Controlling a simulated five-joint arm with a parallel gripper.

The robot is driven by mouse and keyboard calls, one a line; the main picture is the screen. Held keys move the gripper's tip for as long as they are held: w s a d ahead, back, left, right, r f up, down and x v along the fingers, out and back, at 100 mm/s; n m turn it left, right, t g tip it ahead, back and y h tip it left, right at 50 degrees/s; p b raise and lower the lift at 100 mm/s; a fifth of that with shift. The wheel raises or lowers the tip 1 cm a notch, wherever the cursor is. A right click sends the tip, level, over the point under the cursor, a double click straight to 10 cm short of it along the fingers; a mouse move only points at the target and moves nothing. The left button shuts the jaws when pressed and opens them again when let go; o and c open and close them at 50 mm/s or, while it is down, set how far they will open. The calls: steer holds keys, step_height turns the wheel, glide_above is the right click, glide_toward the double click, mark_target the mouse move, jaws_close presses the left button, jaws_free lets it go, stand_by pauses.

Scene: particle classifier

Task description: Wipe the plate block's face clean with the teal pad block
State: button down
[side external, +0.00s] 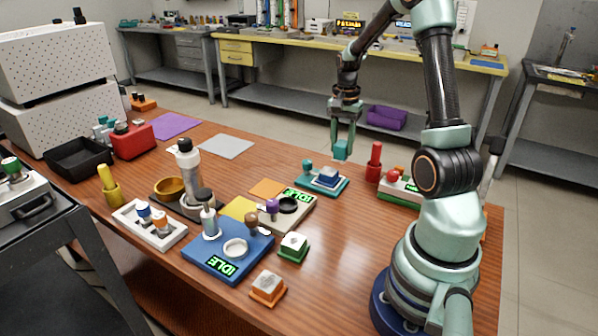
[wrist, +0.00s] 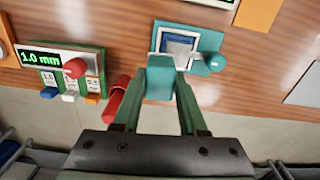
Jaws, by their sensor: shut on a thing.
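My gripper (side external: 343,136) hangs above the far right part of the wooden table, shut on the teal pad block (side external: 341,150). In the wrist view the teal pad block (wrist: 160,79) sits between the two fingertips. Below and left of it, in the side view, a blue block with a pale top (side external: 328,176) sits on a teal base (side external: 343,187); it looks like the plate block. In the wrist view this block (wrist: 180,42) lies just beyond the pad, partly hidden by it. The pad appears apart from it. Marks on its face are too small to tell.
A teal knob (side external: 307,167) stands on the same base. A red cylinder (side external: 374,162) stands to the right, close to a display unit reading 1.0 mm (wrist: 55,58). Blue and beige IDLE devices (side external: 228,262) crowd the front. A grey mat (side external: 226,146) lies flat behind.

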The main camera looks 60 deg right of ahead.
mark_target(341, 158)
steer(key=shift+f, duration=1.6)
steer(key=shift+w+f, duration=0.4)
steer(key=shift+f, duration=0.25)
steer(key=shift+w, duration=1.55)
steer(key=shift+s, duration=2)
steer(key=shift+r, duration=4.05)
